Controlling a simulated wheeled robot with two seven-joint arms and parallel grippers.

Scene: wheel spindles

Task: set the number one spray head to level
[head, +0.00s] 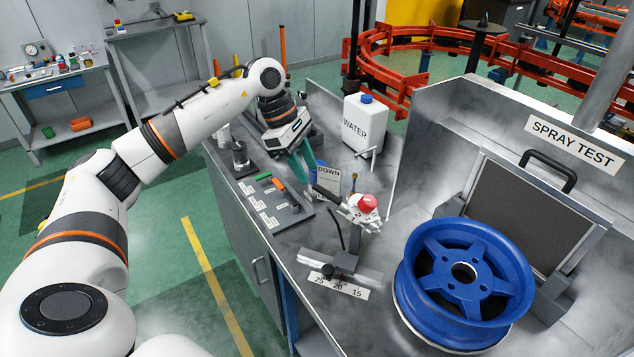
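The spray head (359,207), white with a red cap, stands on a grey post over a slide with a scale plate (338,286) marked 25, 20 and 15. A dark handle or nozzle (326,193) points from it to the left. I cannot read a number on the head. My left gripper (302,168), with teal fingers pointing down, hangs over the bench left of the card, apart from the spray head. Its finger gap is too small to judge. My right gripper is out of view.
A blue wheel (464,275) sits right of the spray head, before the SPRAY TEST panel (573,143). A WATER jug (365,122) stands behind. A labelled board with green and orange pieces (270,203) lies left. A thin upright rod rises behind the head.

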